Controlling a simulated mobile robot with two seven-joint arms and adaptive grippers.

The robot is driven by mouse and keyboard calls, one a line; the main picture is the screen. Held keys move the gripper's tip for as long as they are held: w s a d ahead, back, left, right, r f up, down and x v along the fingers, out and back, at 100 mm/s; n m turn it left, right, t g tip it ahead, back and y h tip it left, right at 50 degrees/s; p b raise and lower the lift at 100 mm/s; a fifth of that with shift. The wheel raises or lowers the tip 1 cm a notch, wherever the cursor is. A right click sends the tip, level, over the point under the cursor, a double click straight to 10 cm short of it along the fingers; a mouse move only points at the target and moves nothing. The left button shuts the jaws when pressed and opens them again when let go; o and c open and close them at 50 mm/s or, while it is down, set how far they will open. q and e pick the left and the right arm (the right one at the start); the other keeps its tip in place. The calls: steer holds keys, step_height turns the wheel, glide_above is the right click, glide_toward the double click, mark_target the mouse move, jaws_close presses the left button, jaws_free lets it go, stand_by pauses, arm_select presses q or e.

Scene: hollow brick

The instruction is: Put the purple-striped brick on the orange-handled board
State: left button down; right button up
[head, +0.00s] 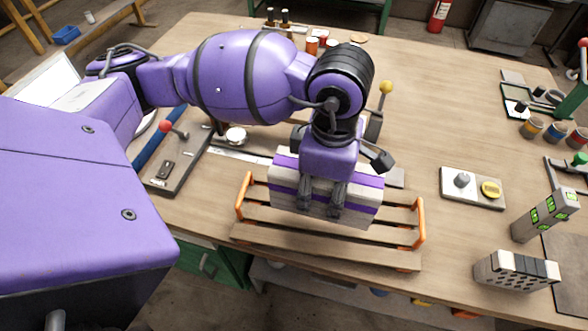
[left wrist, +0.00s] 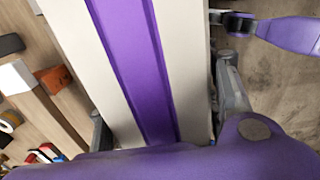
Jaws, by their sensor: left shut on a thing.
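The purple-striped brick (head: 285,182) is white with purple bands and is held in my left gripper (head: 322,200), whose fingers are shut on it. In the left wrist view the brick (left wrist: 138,70) fills the middle, with a finger at each side. The slatted wooden board with orange handles (head: 330,253) lies at the table's front edge. The brick is over the board's middle, between the two orange handles. I cannot tell whether it touches the slats. The gripper and arm hide part of the brick's top. My right gripper is not in view.
A brick with green marks (head: 545,214) and a grey brick with holes and dark stripes (head: 515,270) stand at the right. A plate with a grey knob and a yellow knob (head: 472,188) lies right of the board. A red-knobbed lever panel (head: 178,160) is at the left.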

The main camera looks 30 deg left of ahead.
arm_select(q)
steer(key=shift+w+d+f, duration=0.35)
steer(key=shift+w+f, duration=0.2)
steer(key=shift+f, duration=0.1)
steer(key=shift+w+d+f, duration=0.3)
steer(key=shift+w+f, duration=0.2)
steer(key=shift+f, duration=1.7)
steer(key=shift+f, duration=0.15)
steer(key=c, duration=0.7)
jaws_free()
step_height(320, 180, up, 12)
steer(key=shift+r, duration=0.15)
